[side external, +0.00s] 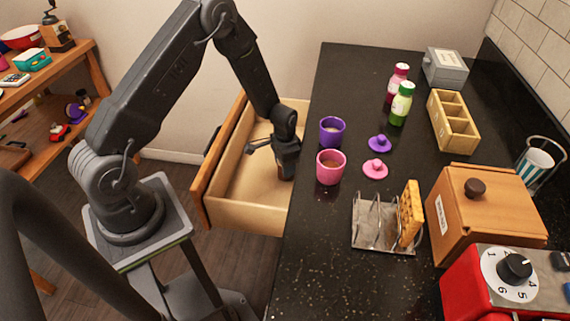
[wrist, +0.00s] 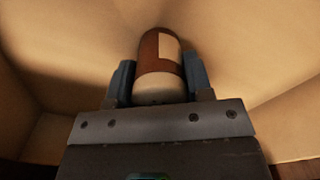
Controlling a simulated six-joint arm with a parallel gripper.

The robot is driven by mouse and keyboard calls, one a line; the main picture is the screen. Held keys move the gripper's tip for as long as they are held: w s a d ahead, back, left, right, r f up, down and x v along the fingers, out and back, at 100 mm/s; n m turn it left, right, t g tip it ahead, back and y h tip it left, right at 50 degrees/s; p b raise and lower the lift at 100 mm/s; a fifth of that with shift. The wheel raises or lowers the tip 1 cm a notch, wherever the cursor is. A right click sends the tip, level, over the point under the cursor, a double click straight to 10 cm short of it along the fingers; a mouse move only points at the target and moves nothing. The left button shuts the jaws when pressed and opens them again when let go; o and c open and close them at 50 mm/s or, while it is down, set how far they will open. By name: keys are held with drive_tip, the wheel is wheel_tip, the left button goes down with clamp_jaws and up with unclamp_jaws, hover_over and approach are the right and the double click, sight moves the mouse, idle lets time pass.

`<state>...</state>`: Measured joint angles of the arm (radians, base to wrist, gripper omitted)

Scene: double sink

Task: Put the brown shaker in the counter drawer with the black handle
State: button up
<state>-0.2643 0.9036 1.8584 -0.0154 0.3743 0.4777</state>
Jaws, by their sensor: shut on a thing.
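The counter drawer (side external: 245,207) is pulled open at the left side of the black counter. Its black handle (side external: 212,142) shows on the wooden front. My gripper (side external: 286,172) points down into the drawer, close to the counter side. In the wrist view my gripper (wrist: 160,85) is shut on the brown shaker (wrist: 150,52), which has a pale label and a cream end. The drawer's pale wooden inside (wrist: 250,50) surrounds it. In the side view the shaker is mostly hidden by the gripper. I cannot tell whether it touches the drawer floor.
On the counter near the drawer stand a purple cup (side external: 332,131) and a pink cup (side external: 330,167). A toast rack (side external: 375,228), a wooden bread box (side external: 480,215) and two bottles (side external: 400,103) stand further in. The drawer's left part is clear.

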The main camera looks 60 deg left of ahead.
drive_tip(key=shift+f, duration=0.15)
drive_tip(key=o, duration=0.9)
drive_tip(key=shift+o, duration=0.2)
wheel_tip(320, 180, up, 12)
drive_tip(key=shift+r, duration=0.15)
drive_tip(key=s+d+r+t, duration=0.1)
drive_tip(key=s+d+r, duration=0.15)
drive_tip(key=r, duration=0.65)
drive_tip(key=s+d+r+n+t, duration=0.1)
drive_tip(key=s+d+r+t, duration=0.1)
drive_tip(key=s+d+r, duration=0.2)
drive_tip(key=s+d+r+n+t, duration=0.1)
drive_tip(key=s+d+r, duration=0.3)
drive_tip(key=s+r, duration=0.6)
drive_tip(key=s+t, duration=0.1)
drive_tip(key=s, duration=0.3)
drive_tip(key=shift+s+d+r+t, duration=0.25)
drive_tip(key=shift+s+t, duration=0.05)
